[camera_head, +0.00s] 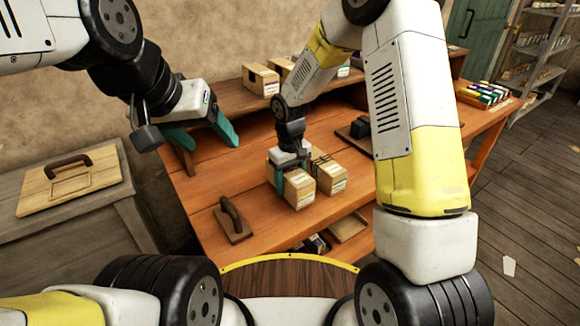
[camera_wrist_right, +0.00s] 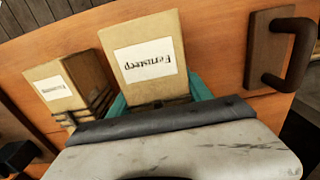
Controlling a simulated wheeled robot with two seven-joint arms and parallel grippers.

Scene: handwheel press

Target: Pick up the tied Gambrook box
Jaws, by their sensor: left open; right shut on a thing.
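Two cardboard boxes stand side by side on the orange-brown bench. My right gripper (camera_head: 291,172) is shut on the left one, the labelled box (camera_head: 301,188), with its teal fingers on either side. In the right wrist view that box (camera_wrist_right: 149,68) shows an upside-down label that seems to read "Fernsteep", and dark cord by the jaws. The other box (camera_head: 330,175) stands close to its right, with dark cord on it; in the wrist view (camera_wrist_right: 62,90) its label is too small to read. I cannot tell whether the held box touches the bench. My left gripper (camera_head: 203,134) is open and empty above the bench's left part.
A wooden block with a dark handle (camera_head: 234,219) lies on the bench left of the boxes. More boxes (camera_head: 261,80) stand on a raised shelf behind. A dark object (camera_head: 360,127) sits beyond the boxes. A handled board (camera_head: 70,178) lies on a grey cabinet at left.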

